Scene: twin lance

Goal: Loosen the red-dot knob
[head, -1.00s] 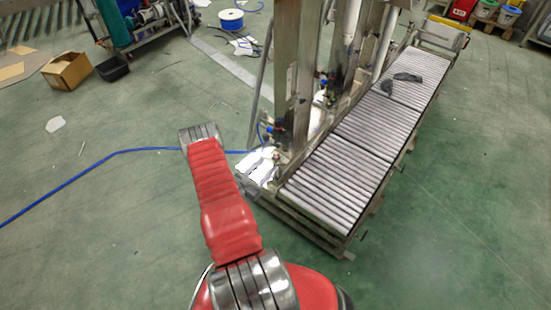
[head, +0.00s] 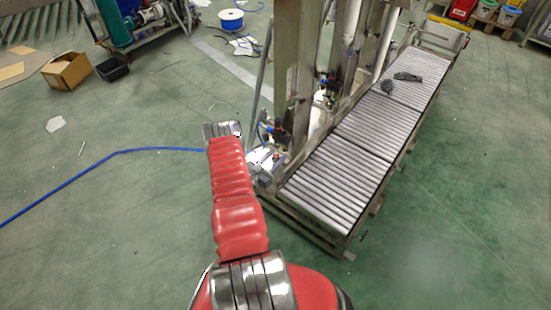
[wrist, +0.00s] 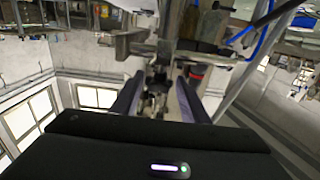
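In the wrist view my gripper (wrist: 160,80) shows as two dark fingers standing apart, with a gap between their tips. Metal fittings of the machine (wrist: 160,50) lie beyond and partly between the tips; I cannot tell whether anything touches. A small red part (wrist: 196,72) shows just beyond the right fingertip; I cannot tell for sure that it is the red-dot knob. In the head view my red arm reaches toward the steel post (head: 292,75), with small valve fittings (head: 281,132) low on it. A knob with a red dot is too small to make out there.
The roller conveyor (head: 340,175) runs from the post to the back right. A blue hose (head: 100,160) lies across the floor at left. A cardboard box (head: 67,70) and a black bin (head: 112,69) stand further back.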

